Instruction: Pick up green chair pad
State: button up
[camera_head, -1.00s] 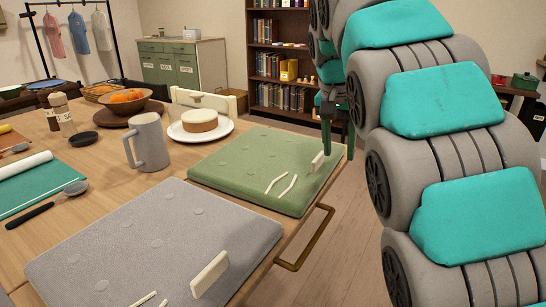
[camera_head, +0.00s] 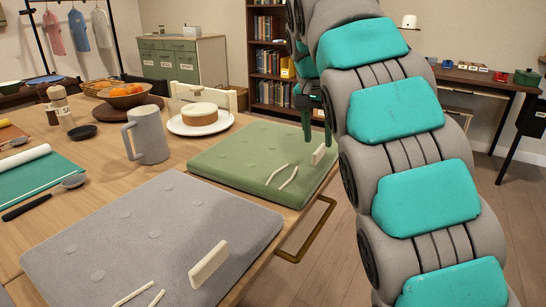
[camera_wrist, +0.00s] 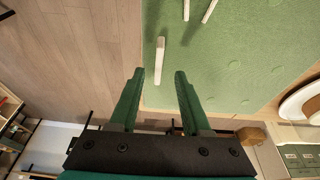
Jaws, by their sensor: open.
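The green chair pad (camera_head: 240,155) lies flat on the wooden table's right part, with shallow round tufts. It has two cream ties and an upright cream tab (camera_head: 318,154) near its right edge. The pad fills the upper right of the wrist view (camera_wrist: 235,60), where the tab (camera_wrist: 160,60) stands just beyond my fingertips. My gripper (camera_wrist: 158,72) is open and empty, its two green fingers apart and pointing toward the tab. In the head view my gripper (camera_head: 317,138) hangs by the pad's far right edge, close to the tab; contact cannot be told.
A grey pad (camera_head: 150,235) with a similar tab lies in front on the table. A grey mug (camera_head: 150,140), a plate with a cake (camera_head: 200,118) and a fruit bowl (camera_head: 127,95) stand left of and behind the green pad. A brass rail (camera_head: 318,230) juts from the table's edge.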

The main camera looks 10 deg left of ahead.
aim_at(319, 148)
jog(key=shift+x, duration=1.6)
jog(key=shift+d, duration=0.1)
grip_shut()
